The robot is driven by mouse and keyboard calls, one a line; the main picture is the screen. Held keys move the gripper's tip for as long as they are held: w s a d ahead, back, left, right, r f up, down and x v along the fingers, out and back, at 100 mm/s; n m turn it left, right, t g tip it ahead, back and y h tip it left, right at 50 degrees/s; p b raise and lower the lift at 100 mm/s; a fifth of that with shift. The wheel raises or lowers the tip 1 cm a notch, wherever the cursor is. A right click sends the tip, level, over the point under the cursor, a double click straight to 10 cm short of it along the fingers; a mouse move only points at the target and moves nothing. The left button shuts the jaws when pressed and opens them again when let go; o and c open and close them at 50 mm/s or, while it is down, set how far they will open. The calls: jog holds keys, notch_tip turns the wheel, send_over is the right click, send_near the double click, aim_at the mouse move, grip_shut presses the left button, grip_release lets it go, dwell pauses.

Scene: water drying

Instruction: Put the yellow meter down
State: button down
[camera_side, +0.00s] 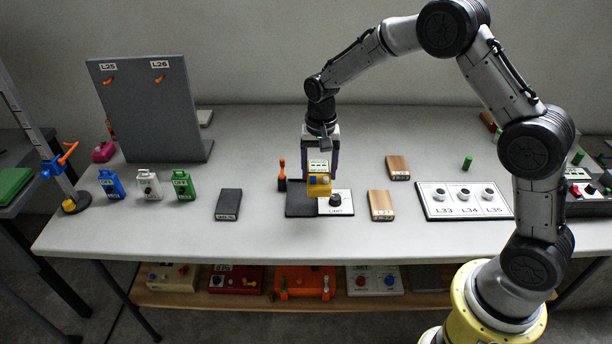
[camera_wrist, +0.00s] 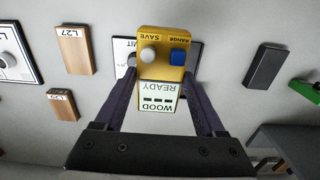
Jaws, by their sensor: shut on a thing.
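The yellow meter (camera_side: 319,187) is held in my gripper (camera_side: 320,172) above the table. In the wrist view, the yellow meter (camera_wrist: 163,60) sits between the two dark fingers of my gripper (camera_wrist: 160,92). Its display reads "WOOD READY", and a white SAVE button and a blue RANGE button show. Below it is a dark pad with a white panel (camera_side: 345,203) and a black knob. The meter hides part of that panel. The gap between meter and panel is hard to judge.
Wooden blocks (camera_side: 381,205) and (camera_side: 397,168) lie to the right, and a dark block (camera_side: 228,204) lies to the left. An orange-handled tool (camera_side: 282,175) stands close by. A three-knob panel (camera_side: 465,201) lies at right.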

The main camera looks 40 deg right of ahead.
jog(key=s+d+r, duration=0.2)
jog(key=s+d, duration=0.2)
jog(key=s, duration=0.8)
jog(key=s+d+r, duration=0.2)
jog(key=s+d, duration=0.2)
jog(key=s, duration=0.9)
jog(key=w+d+f, duration=0.1)
jog(key=w+f, duration=0.1)
jog(key=w, duration=0.2)
jog(key=w+d+f, duration=0.2)
jog(key=w+f, duration=0.1)
jog(key=w, duration=0.1)
jog(key=w+d+f, duration=0.1)
jog(key=w+f, duration=0.2)
jog(key=w, duration=0.1)
jog(key=shift+w+d+f, duration=0.15)
jog(key=shift+w+d, duration=0.05)
jog(key=shift+d, duration=0.15)
jog(key=shift+w+d+f, duration=0.2)
jog(key=shift+w+f, duration=0.3)
jog(key=shift+f, duration=1.55)
jog(key=shift+f, duration=0.15)
